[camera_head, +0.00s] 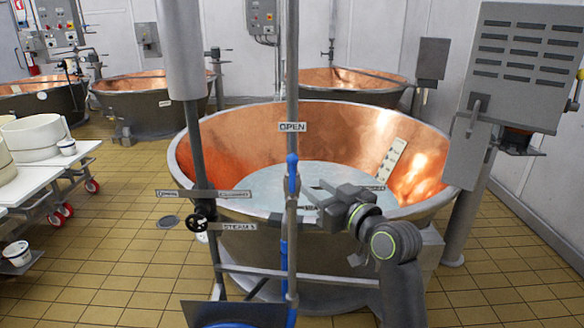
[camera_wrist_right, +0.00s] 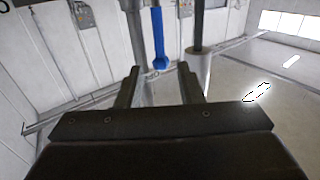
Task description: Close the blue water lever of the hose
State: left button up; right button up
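The blue lever (camera_head: 292,172) sits on the upright grey pipe (camera_head: 292,70) in front of a copper vat. It stands in line with the pipe, below a sign reading OPEN (camera_head: 292,127). My right gripper (camera_head: 312,194) is just right of the lever, with its fingers pointing left. In the right wrist view the blue lever (camera_wrist_right: 159,38) shows ahead of the fingertips, lined up with the gap between them. The fingers of my right gripper (camera_wrist_right: 159,84) are apart and nothing is between them. My left gripper is not in view.
The large copper vat (camera_head: 240,136) holds pale liquid behind the pipe. A horizontal label plate (camera_head: 190,193) and a black handwheel (camera_head: 202,216) are left of the pipe. A grey control box (camera_head: 520,65) stands at the right. A white table (camera_head: 35,180) is at the left.

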aim_at(294, 172)
jog(key=p+x, duration=0.2)
jog(key=x, duration=0.8)
jog(key=shift+w+a, duration=0.15)
jog(key=shift+w, duration=0.05)
grip_shut()
